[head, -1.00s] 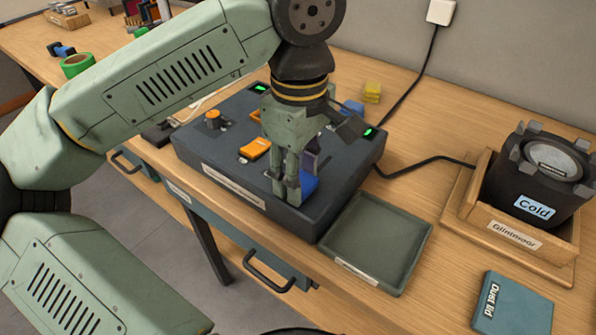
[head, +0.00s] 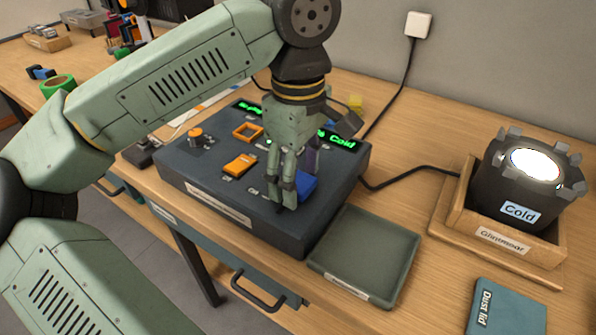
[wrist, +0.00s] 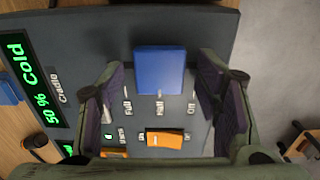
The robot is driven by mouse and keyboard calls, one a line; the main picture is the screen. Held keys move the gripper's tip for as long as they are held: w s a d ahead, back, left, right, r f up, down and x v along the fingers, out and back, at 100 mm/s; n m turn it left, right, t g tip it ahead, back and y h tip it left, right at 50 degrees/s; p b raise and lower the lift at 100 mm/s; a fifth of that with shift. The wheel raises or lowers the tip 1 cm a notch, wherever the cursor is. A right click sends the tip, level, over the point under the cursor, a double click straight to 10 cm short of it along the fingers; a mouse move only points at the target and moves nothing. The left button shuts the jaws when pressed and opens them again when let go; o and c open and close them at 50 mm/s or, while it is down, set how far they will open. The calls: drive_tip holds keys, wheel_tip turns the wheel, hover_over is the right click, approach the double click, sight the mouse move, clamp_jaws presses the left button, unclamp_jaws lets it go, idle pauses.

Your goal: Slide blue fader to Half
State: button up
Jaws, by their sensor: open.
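The blue fader (head: 306,186) sits on the dark control box (head: 210,205). In the wrist view the blue fader cap (wrist: 160,72) lines up with the word Half, between Full on its left and Off on its right. My gripper (head: 287,190) is open and low over the box. In the wrist view its fingers stand on either side of the fader, with gaps on both sides. The green display (wrist: 35,85) reads 50 % Cold. The lamp (head: 530,170) marked Cold glows white. In the head view my gripper partly hides the fader.
An orange switch (head: 240,165), an orange square frame (head: 247,132) and an orange knob (head: 195,136) are on the box. An empty tray (head: 365,250) lies to its right. The lamp stands in a wooden cradle (head: 460,225); a dust lid (head: 508,308) lies in front.

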sight(298, 181)
wheel_tip(298, 181, up, 12)
idle(0.6)
